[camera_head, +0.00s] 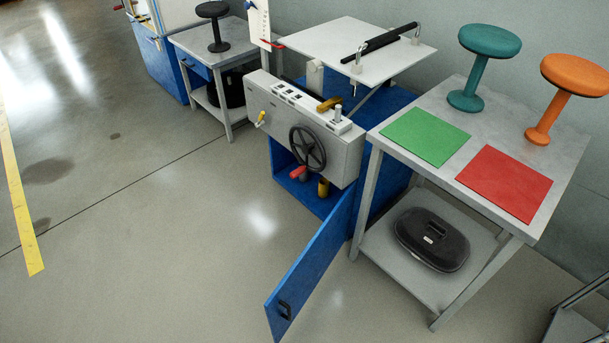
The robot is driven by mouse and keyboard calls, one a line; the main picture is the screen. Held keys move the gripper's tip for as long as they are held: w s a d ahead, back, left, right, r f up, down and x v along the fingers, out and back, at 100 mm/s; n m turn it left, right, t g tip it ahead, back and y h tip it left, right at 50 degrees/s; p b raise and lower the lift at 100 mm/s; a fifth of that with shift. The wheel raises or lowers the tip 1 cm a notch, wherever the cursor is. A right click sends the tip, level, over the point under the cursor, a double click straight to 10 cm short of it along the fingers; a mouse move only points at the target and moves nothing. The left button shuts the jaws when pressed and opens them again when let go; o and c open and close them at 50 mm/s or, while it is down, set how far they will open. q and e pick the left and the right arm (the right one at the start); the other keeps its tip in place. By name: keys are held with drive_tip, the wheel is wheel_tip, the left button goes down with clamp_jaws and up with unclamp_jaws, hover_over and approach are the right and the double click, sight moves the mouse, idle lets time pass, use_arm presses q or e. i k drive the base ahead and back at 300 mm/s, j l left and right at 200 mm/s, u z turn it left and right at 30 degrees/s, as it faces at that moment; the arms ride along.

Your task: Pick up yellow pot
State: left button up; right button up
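A small yellow cylinder (323,188), likely the yellow pot, stands inside the open blue cabinet (324,207) under the grey machine. Its upper part is close under the machine's front edge, and it stands near the inner side of the open blue door (311,268). A red or pink piece (298,173) is just to its left, with another small yellowish piece partly hidden between them. Neither of my grippers is in view.
The grey machine (305,125) with a black handwheel (307,148) overhangs the cabinet opening. The open door juts forward over the floor. A grey table (463,118) at right holds green and red sheets and two stools; a black case (432,239) lies below. The left floor is clear.

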sight(324, 188)
drive_tip(key=k, duration=0.65)
drive_tip(key=z, duration=2.55)
drive_tip(key=k+j, duration=0.2)
drive_tip(key=j, duration=0.2)
drive_tip(key=k+j, duration=0.2)
drive_tip(key=j, duration=0.25)
drive_tip(key=k+j, duration=0.2)
drive_tip(key=j, duration=0.2)
drive_tip(key=k+j, duration=0.2)
drive_tip(key=j, duration=0.2)
drive_tip(key=k+j, duration=0.2)
drive_tip(key=j, duration=0.25)
drive_tip(key=k+j, duration=0.2)
drive_tip(key=j, duration=0.2)
drive_tip(key=k+j, duration=0.2)
drive_tip(key=j, duration=0.2)
drive_tip(key=k+j+z, duration=0.1)
drive_tip(key=j, duration=0.35)
drive_tip(key=k, duration=0.1)
